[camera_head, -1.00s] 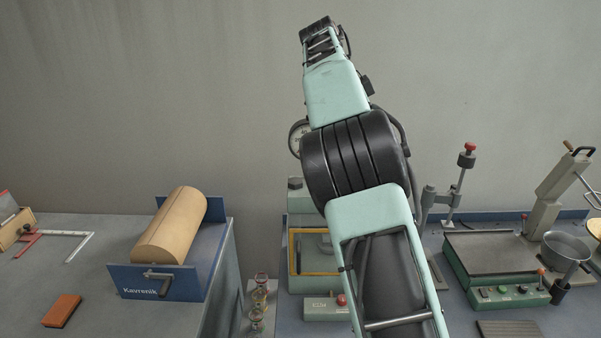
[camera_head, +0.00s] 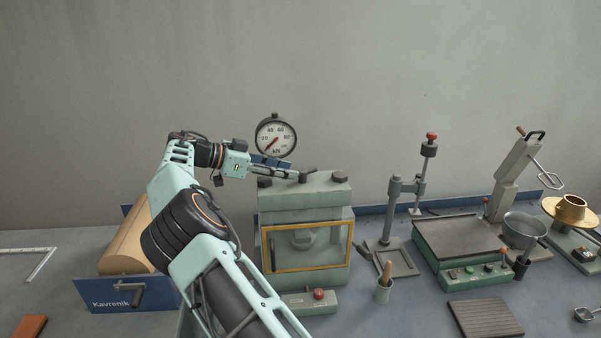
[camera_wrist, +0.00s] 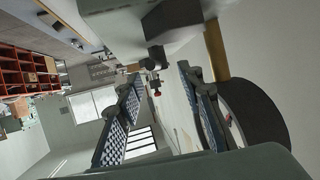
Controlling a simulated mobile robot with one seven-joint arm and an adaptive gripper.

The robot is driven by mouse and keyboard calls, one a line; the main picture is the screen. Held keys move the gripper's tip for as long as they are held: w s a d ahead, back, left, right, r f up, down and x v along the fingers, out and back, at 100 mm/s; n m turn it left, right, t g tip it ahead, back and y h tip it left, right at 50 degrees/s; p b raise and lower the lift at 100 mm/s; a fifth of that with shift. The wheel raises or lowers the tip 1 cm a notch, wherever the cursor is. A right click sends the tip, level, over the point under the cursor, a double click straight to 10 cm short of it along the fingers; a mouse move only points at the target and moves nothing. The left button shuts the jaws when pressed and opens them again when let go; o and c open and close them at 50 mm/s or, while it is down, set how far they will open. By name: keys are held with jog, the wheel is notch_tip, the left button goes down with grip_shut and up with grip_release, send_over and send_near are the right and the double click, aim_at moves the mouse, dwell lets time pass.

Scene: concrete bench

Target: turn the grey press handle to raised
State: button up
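The grey press (camera_head: 304,222) stands at mid-bench, with a yellow-framed window and a round kN gauge (camera_head: 275,137) above it. A dark grey handle (camera_head: 306,176) with a short arm sits on top of the press, between two dark caps. My gripper (camera_head: 289,173) reaches in from the left, level with the press top, its tips close to the handle. In the wrist view my gripper (camera_wrist: 160,78) has its two padded fingers apart, with the dark handle (camera_wrist: 156,55) just beyond the tips. I cannot tell whether they touch it.
The gauge (camera_wrist: 258,125) is close beside the right finger in the wrist view. A cardboard roll in a blue holder (camera_head: 130,297) is at left.

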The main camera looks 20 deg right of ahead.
aim_at(303, 171)
jog(key=p+x, duration=0.1)
jog(key=x, duration=0.5)
jog(key=shift+c, duration=0.4)
grip_shut()
